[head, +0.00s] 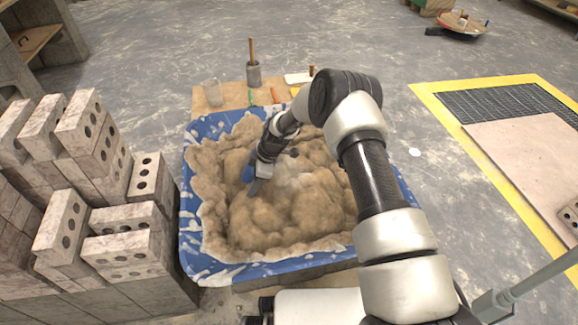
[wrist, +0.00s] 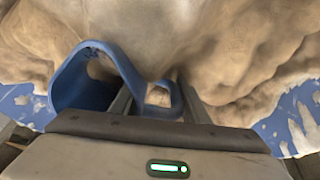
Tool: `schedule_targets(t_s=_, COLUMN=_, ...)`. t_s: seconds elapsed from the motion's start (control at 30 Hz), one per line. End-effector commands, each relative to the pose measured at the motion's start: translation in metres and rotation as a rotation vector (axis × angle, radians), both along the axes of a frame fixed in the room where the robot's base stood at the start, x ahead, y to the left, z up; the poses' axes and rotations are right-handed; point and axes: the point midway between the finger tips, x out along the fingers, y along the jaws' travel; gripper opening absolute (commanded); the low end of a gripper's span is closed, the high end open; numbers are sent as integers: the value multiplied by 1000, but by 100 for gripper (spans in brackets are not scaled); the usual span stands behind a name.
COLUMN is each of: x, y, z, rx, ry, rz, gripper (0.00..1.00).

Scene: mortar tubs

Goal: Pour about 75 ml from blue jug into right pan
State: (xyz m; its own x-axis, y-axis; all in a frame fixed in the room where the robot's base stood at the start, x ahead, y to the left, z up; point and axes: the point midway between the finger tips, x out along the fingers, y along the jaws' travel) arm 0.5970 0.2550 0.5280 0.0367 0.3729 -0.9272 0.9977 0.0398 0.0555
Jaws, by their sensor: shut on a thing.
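The blue jug (head: 248,173) is small and partly hidden by my gripper in the head view. In the wrist view the jug (wrist: 78,98) is at left of centre, its open rim facing the camera side. My gripper (head: 260,178) is low over a brown lumpy heap in a large blue, white-splashed tub (head: 190,165). In the wrist view my gripper (wrist: 160,96) is shut on the jug's looped handle, a finger on each side. The jug's contents cannot be made out. I cannot pick out a right pan in either view.
Stacked perforated bricks (head: 125,240) stand close to the tub's left. Behind the tub, a board (head: 232,97) bears a clear beaker (head: 212,92), a grey cup (head: 254,75) with a stick, and small tools. A yellow-edged area with a pale slab (head: 530,155) lies right.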

Motion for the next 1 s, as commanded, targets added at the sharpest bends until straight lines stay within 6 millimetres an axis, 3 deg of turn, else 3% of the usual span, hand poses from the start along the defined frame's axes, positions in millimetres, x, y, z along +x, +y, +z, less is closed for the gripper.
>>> schedule_targets(t_s=0.5, x=0, y=12, z=-19, rx=-332, ry=14, rz=-3, gripper=4)
schedule_targets(t_s=1.0, x=1, y=12, z=-21, rx=-377, ry=17, rz=-8, gripper=4)
